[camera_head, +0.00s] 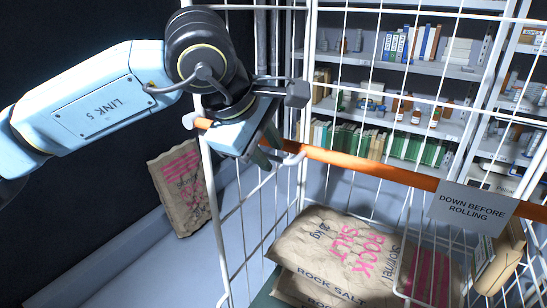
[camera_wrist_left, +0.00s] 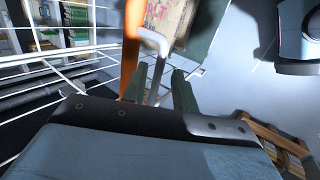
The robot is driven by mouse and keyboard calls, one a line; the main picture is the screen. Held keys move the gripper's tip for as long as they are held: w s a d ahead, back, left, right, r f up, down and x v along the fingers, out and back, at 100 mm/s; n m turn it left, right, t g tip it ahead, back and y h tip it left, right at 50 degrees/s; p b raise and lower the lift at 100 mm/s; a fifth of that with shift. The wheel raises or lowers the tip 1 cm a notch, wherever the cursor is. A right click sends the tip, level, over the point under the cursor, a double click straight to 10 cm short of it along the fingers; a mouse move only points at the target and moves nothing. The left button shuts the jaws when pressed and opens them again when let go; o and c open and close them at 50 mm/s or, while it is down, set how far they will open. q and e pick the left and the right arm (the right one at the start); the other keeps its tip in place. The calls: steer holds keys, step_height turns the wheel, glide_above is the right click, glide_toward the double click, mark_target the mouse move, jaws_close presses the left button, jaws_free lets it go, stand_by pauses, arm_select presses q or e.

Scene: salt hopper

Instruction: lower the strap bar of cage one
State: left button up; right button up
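The orange strap bar (camera_head: 390,172) runs across the front of the white wire cage (camera_head: 318,60), its left end by the left post. A sign (camera_head: 472,206) reading "DOWN BEFORE ROLLING" hangs on it. A bent grey handle (camera_head: 293,160) sticks out near the bar's left part. My left gripper (camera_head: 268,150) is at this handle. In the left wrist view its two dark green fingers (camera_wrist_left: 158,88) stand apart, on either side of the handle (camera_wrist_left: 163,50), with gaps visible. The orange bar (camera_wrist_left: 131,45) passes beside the left finger there. My right gripper is not in view.
Rock salt sacks (camera_head: 335,250) lie inside the cage. Another sack (camera_head: 180,187) leans at the dark wall on the left. Shelves (camera_head: 430,66) with books and bottles stand behind the cage. The floor left of the cage is clear in front of the sack.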

arm_select(q)
steer(key=v, duration=0.9)
steer(key=shift+s+a+r, duration=0.15)
steer(key=shift+s+r, duration=0.05)
steer(key=shift+r, duration=0.1)
